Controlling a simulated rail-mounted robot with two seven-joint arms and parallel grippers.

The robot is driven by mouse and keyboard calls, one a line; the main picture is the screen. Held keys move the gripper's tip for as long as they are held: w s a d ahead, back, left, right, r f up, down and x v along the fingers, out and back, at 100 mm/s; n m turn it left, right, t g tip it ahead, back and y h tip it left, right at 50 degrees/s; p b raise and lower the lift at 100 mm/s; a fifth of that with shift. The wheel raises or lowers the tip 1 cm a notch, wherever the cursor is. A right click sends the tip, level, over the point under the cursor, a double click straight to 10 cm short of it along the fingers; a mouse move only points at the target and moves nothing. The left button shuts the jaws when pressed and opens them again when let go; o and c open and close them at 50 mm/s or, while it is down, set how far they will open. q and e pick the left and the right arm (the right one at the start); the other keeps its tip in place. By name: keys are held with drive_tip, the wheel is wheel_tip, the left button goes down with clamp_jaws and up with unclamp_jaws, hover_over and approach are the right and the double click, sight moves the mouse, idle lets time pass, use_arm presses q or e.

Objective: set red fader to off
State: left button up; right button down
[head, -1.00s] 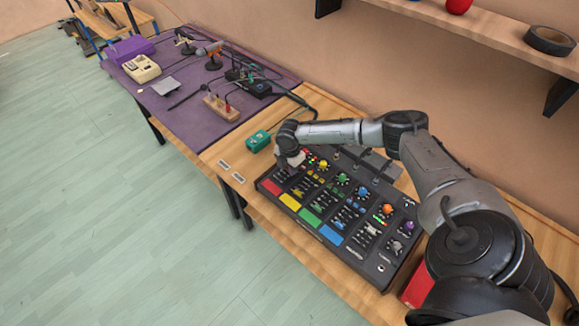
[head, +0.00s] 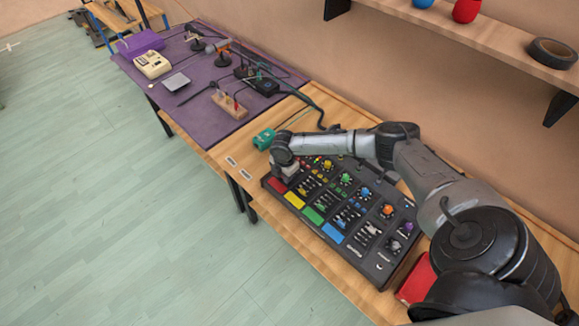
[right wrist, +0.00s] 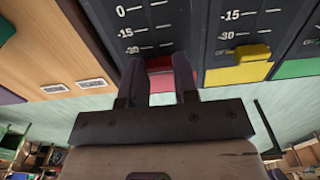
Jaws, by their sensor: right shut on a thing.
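The black mixer panel (head: 345,215) lies on the wooden table, with red, yellow, green and blue pads along its front edge. My right gripper (head: 285,176) is at the panel's left end, just behind the red pad (head: 277,185). In the right wrist view my right gripper (right wrist: 160,68) is shut on the red fader (right wrist: 159,62), its two fingers on either side of the cap. The fader sits below the -30 mark, close to the red pad. The fingers partly hide it. My left gripper is out of view.
The yellow fader (right wrist: 250,53) sits beside the right finger, low on its track. A green box (head: 264,138) stands behind the panel's left end. A red box (head: 418,280) is at the panel's right end. A purple-topped table (head: 205,115) holds several items.

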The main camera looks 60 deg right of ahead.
drive_tip(key=shift+w+a+r, duration=0.1)
drive_tip(key=shift+a, duration=0.1)
drive_tip(key=c, duration=1.1)
unclamp_jaws()
drive_tip(key=shift+a, duration=0.15)
drive_tip(key=shift+o, duration=1.1)
wheel_tip(320, 180, up, 14)
drive_tip(key=p, duration=0.1)
